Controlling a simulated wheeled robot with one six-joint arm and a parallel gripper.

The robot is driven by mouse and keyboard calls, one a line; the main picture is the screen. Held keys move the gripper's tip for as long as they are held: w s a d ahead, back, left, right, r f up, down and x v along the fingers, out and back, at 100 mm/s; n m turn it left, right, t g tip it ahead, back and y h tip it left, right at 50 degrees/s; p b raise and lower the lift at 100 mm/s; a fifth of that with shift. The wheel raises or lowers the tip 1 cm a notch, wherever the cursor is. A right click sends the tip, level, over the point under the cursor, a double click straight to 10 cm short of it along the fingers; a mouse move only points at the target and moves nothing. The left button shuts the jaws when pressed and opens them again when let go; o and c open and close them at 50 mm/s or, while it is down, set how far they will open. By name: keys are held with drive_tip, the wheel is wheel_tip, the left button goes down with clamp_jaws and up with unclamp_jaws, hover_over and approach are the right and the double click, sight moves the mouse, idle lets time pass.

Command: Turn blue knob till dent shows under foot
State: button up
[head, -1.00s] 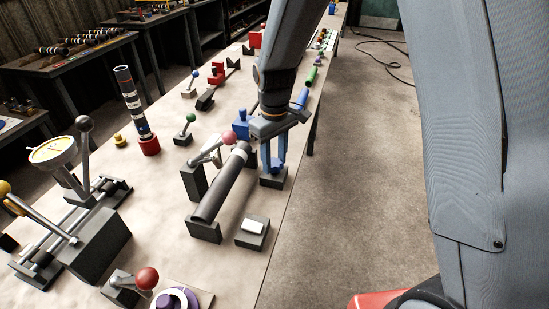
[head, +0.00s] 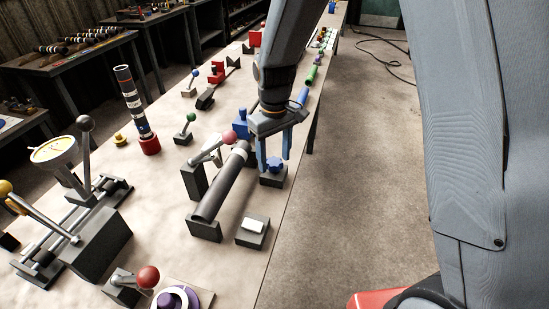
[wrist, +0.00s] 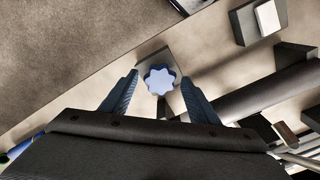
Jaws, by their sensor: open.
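The wrist view shows the knob (wrist: 159,80) from above. My gripper (head: 275,157) is open, with one blue finger on each side of the knob. In the wrist view the fingers of my gripper (wrist: 159,77) stand apart from the knob with gaps. The shaft lies on dark supports with a pale band near its far end. A pink-ball lever (head: 229,137) on a grey block stands beside it. I cannot make out a dent or a foot.
A dark block with a white top (head: 254,228) stands at the table's near edge. A dial gauge (head: 54,150) and levers stand at left. A blue part (head: 241,122) is just behind the shaft.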

sight(275, 161)
wheel_tip(275, 161, up, 7)
drive_tip(key=shift+r+b, duration=0.15)
drive_tip(key=shift+b, duration=0.7)
drive_tip(key=s+d+f+m+t, duration=0.1)
drive_tip(key=s+d+f+m, duration=0.2)
drive_tip(key=s+d, duration=1.2)
drive_tip(key=m, duration=0.3)
drive_tip(key=shift+s+f+m, duration=0.2)
drive_tip(key=shift+m, duration=0.1)
